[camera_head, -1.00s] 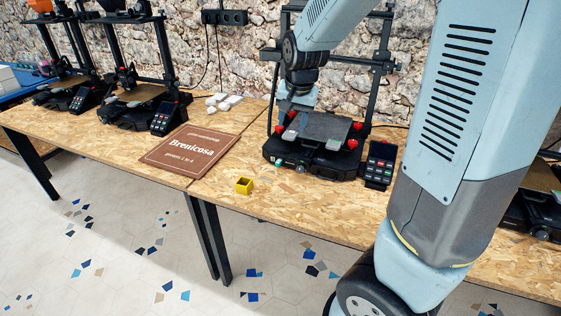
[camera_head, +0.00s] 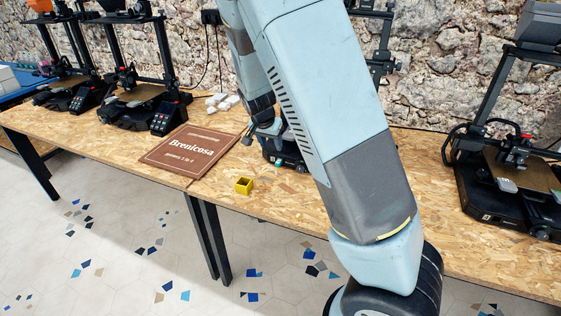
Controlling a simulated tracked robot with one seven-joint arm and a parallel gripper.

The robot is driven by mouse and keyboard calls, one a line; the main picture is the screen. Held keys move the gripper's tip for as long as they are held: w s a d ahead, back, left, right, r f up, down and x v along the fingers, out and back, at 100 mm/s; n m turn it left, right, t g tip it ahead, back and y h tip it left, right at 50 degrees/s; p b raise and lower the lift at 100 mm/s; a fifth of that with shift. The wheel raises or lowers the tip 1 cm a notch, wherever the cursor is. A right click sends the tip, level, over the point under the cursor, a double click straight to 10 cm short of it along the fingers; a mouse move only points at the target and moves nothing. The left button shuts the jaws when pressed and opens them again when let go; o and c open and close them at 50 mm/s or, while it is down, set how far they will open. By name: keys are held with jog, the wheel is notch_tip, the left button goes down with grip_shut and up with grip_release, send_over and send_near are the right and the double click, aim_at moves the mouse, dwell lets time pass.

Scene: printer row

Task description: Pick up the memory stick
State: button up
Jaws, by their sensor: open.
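A small teal piece, which looks like the memory stick (camera_head: 279,163), shows at the left front of the middle printer (camera_head: 285,153). It is too small to tell whether it is plugged in or lies against the printer. My gripper (camera_head: 258,141) is open, just above and left of the teal piece and apart from it in the picture. One dark finger shows at its left; the other is hard to make out. I see nothing held. My arm hides most of the middle printer.
Another printer (camera_head: 500,195) stands at right, two at left.

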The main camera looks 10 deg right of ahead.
aim_at(277, 163)
jog(key=x, duration=1.2)
jog(key=shift+f, duration=0.15)
grip_shut()
